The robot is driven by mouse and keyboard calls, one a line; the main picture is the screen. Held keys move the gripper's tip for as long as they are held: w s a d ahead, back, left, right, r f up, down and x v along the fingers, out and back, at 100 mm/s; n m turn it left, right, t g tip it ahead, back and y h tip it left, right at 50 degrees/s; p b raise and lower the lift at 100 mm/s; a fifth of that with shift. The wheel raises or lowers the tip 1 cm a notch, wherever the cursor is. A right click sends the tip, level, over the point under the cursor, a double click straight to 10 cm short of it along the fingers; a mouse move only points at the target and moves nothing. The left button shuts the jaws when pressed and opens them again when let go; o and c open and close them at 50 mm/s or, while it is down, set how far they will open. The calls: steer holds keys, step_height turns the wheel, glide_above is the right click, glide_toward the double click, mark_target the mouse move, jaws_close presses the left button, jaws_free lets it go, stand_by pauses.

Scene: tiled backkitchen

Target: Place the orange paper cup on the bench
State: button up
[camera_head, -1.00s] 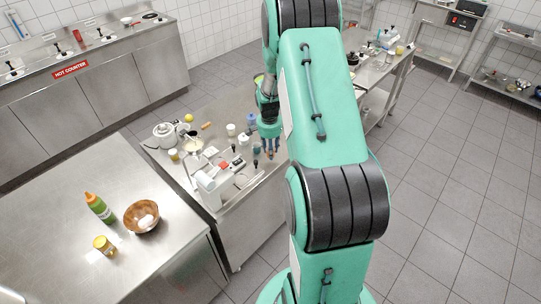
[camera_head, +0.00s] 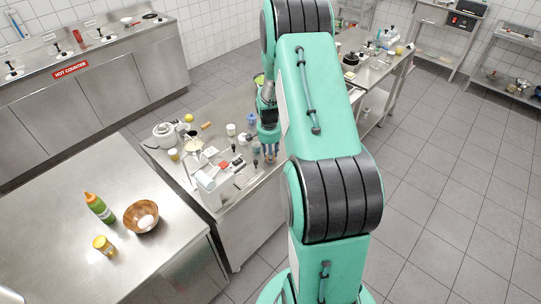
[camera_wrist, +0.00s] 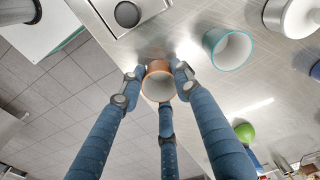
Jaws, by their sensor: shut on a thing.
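The orange paper cup (camera_wrist: 158,84), with a white inside, is between the blue fingers of my gripper (camera_wrist: 158,79) in the wrist view. The gripper is shut on it, with fingers on both sides and one at the near side. The cup appears over the steel worktop near its edge; I cannot tell whether it touches the surface. In the head view my gripper (camera_head: 269,152) points down over the right part of the middle steel bench (camera_head: 240,206). The cup cannot be made out there.
A teal-rimmed white cup (camera_wrist: 229,49) stands near the held cup. A green round object (camera_wrist: 245,132) is farther right. Small kitchen items crowd the bench, including a white kettle (camera_head: 165,134). A near table carries a bottle (camera_head: 98,207), jar (camera_head: 104,245) and wooden bowl (camera_head: 141,216).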

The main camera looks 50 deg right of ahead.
steer(key=shift+f, duration=0.15)
steer(key=o, duration=1.2)
steer(key=r, duration=1.2)
steer(key=shift+a+r+p, duration=0.2)
steer(key=shift+a+p, duration=0.15)
